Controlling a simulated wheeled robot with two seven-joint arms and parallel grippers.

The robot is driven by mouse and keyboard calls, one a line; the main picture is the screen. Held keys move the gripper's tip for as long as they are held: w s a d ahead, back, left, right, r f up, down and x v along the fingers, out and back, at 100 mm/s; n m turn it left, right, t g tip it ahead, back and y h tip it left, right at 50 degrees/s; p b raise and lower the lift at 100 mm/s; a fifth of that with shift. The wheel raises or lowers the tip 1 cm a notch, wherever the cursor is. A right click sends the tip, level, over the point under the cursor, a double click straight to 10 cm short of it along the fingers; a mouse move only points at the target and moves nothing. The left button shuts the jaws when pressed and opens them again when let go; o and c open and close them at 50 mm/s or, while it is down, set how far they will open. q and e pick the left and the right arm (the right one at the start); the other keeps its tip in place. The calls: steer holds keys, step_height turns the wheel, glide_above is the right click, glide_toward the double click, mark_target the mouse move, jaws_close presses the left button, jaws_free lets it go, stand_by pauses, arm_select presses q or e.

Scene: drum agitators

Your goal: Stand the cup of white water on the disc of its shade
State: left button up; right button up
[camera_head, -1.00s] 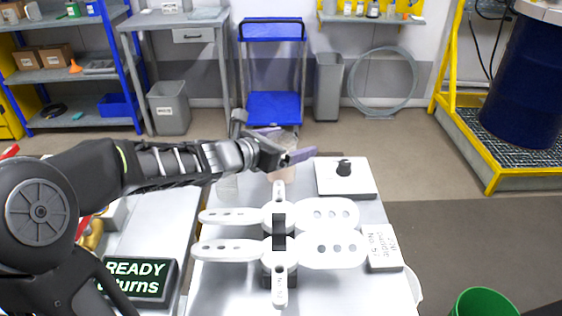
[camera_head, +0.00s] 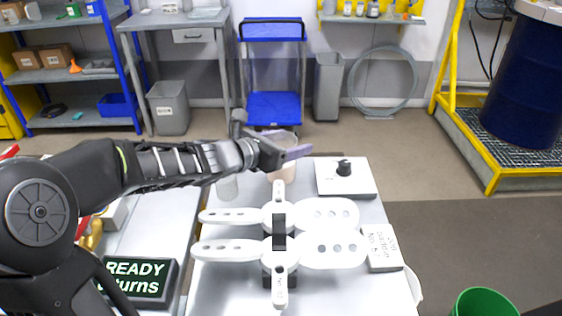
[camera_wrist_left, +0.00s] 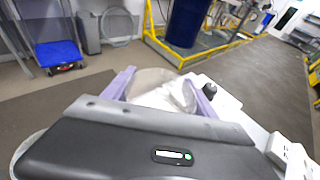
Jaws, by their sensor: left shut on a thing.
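My left gripper (camera_head: 284,145) is shut on a translucent cup (camera_head: 284,173) near the far end of the white table. The cup looks upright, with a pale pinkish lower part; the gripper hides much of its upper part. In the left wrist view the cup's wide round mouth (camera_wrist_left: 158,86) sits between the two purple fingers, and the inside looks whitish. Another translucent vessel (camera_head: 228,187) stands partly behind my left forearm. I cannot make out which disc matches the cup's shade. My right gripper is not in view.
White paddle-shaped pieces with holes (camera_head: 325,214) fill the middle of the table (camera_head: 340,290). A white plate with a black knob (camera_head: 344,182) lies at the far right, and a labelled block (camera_head: 383,248) at the right edge. A READY sign (camera_head: 139,281) stands front left.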

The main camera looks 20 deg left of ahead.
arm_select(q)
steer(key=c, duration=0.5)
steer(key=shift+r, duration=0.25)
step_height(320, 180, up, 10)
steer(key=p, duration=0.3)
steer(key=shift+f+p, duration=0.25)
steer(key=shift+p, duration=0.1)
stand_by(0.9)
